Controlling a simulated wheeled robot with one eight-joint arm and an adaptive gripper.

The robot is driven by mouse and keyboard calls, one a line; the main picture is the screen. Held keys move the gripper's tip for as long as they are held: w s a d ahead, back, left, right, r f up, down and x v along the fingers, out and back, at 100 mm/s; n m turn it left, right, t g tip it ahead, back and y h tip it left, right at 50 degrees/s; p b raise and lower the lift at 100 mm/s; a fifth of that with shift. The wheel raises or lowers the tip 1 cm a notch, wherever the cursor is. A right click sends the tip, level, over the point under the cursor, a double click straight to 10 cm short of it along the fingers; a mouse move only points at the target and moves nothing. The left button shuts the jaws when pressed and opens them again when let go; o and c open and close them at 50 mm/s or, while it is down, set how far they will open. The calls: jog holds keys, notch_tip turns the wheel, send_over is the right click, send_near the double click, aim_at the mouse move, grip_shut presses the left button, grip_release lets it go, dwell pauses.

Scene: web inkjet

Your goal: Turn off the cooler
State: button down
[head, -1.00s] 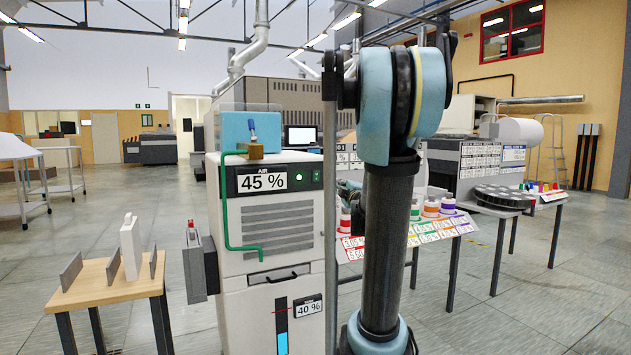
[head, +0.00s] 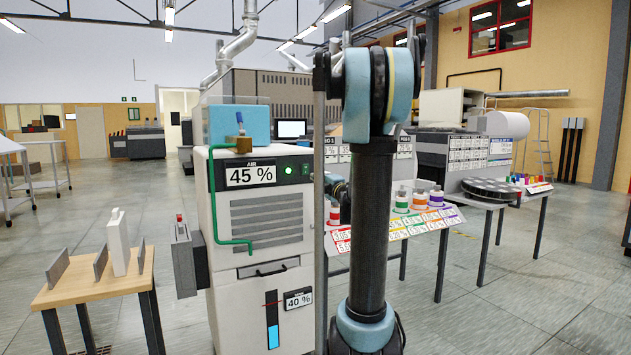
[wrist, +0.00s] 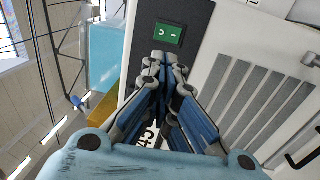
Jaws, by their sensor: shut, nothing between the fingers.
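The cooler is a white cabinet (head: 222,280) left of my arm in the head view, with an "AIR 45 %" display (head: 250,174). A round green light (head: 289,169) glows beside the display, with a small green switch (head: 305,169) to its right. In the wrist view, a green rocker switch (wrist: 168,35) with white marks sits on the cabinet's dark panel. My gripper (wrist: 166,62) is shut and empty, its fingertips just below the switch in the picture. Whether they touch the panel I cannot tell. The fingers partly cover the display. The head view does not show the fingertips clearly.
A blue tank (head: 240,122) with a valve and green hose sits on the cabinet. A wooden table (head: 95,288) stands left. A table with coloured bottles (head: 420,200) is behind my arm.

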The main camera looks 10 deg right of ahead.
jog(key=x, duration=1.1)
jog(key=shift+w+a, duration=0.15)
jog(key=shift+w, duration=0.05)
jog(key=shift+w+a+r, duration=0.1)
jog(key=shift+w+r, duration=0.15)
jog(key=shift+w, duration=0.15)
jog(key=shift+s, duration=0.1)
jog(key=shift+s, duration=0.25)
jog(key=s+d+r, duration=0.1)
jog(key=s+d, duration=0.3)
jog(key=s, duration=0.8)
jog(key=shift+s+d+r, duration=0.15)
jog(key=shift+s+r, duration=0.1)
jog(key=shift+r, duration=0.15)
